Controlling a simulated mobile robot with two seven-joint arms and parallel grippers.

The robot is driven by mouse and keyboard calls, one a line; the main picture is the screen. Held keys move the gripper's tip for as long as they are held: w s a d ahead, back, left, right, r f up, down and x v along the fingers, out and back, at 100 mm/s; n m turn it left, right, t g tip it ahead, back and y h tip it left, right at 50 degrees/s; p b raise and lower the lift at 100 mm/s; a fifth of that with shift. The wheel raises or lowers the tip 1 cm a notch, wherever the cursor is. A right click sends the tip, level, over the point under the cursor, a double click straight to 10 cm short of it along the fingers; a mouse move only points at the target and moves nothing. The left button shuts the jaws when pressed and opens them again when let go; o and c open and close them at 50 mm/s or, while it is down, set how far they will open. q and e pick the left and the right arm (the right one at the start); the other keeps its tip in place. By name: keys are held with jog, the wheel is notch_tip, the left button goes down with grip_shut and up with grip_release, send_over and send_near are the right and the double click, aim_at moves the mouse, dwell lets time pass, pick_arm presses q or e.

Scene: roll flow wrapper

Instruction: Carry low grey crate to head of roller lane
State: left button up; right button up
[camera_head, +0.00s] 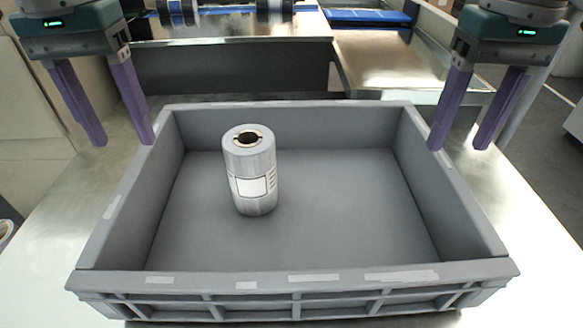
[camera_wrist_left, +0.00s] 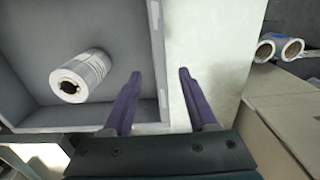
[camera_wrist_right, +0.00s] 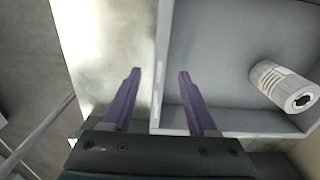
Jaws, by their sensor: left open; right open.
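The low grey crate (camera_head: 340,130) stands on a pale metal table top, with one roll (camera_head: 252,172) upright inside, left of its middle. The roll is silvery with a white label. My left gripper (camera_head: 124,143) is open and empty at the crate's back left. In the left wrist view the crate's side wall (camera_wrist_left: 157,55) lies between its fingers. My right gripper (camera_head: 458,148) is open and empty at the back right. In the right wrist view the other side wall (camera_wrist_right: 163,60) lies between its fingers. I cannot tell whether the fingertips reach below either rim.
A machine with rollers (camera_head: 270,12) and a metal bed is behind the crate. A blue surface (camera_head: 368,18) lies at the back right. Bare table (camera_head: 40,235) shows left and right of the crate. Two rolls (camera_wrist_left: 278,47) lie outside the crate in the left wrist view.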

aim_at(146, 184)
pick_arm(q)
jog(key=shift+f, duration=0.1)
pick_arm(e)
jog(key=shift+f, duration=0.1)
pick_arm(q)
notch_tip(146, 184, down, 10)
jog(key=shift+r, duration=0.1)
pick_arm(e)
notch_tip(146, 184, down, 10)
jog(key=shift+r, duration=0.1)
pick_arm(q)
grip_shut()
pick_arm(e)
grip_shut()
pick_arm(q)
jog(key=shift+r, duration=0.1)
pick_arm(e)
jog(key=shift+r, duration=0.1)
dwell(0.7)
